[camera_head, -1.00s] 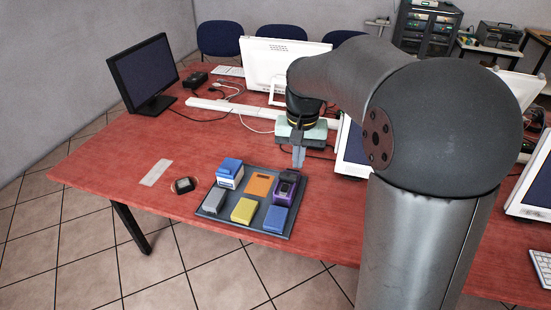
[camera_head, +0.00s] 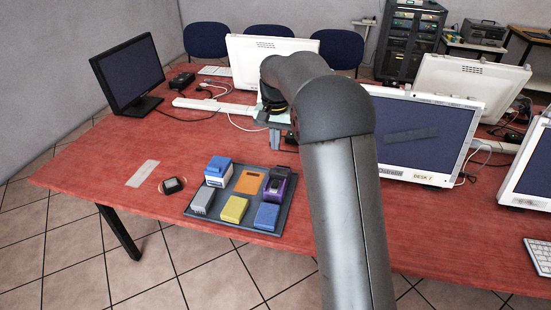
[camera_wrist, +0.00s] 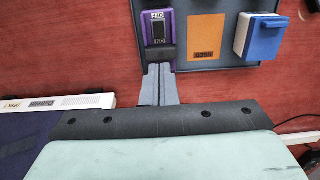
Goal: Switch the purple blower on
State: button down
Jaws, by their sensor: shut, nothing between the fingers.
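The purple blower (camera_head: 280,184) sits at the right back corner of a dark tray (camera_head: 231,222). In the wrist view the purple blower (camera_wrist: 159,27) is at the top, with a dark panel bearing small white markings on its upper face. My gripper (camera_wrist: 159,70) is shut and empty. Its grey fingertips appear just below the blower's dark near end in that view; I cannot tell whether they touch it. In the head view my gripper (camera_head: 275,137) is behind the blower and partly hidden by my arm.
The tray also holds a blue-and-white box (camera_head: 218,172), an orange plate (camera_head: 249,182), and grey (camera_head: 202,201), yellow (camera_head: 234,209) and blue (camera_head: 267,216) blocks. A dark round-cornered device (camera_head: 173,185) lies left of the tray. Monitors (camera_head: 425,135) and cables stand behind and to the right.

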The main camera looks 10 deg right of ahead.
aim_at(275, 181)
notch_tip(275, 181, down, 13)
jog(key=shift+f+p, duration=0.1)
jog(key=shift+p, duration=0.3)
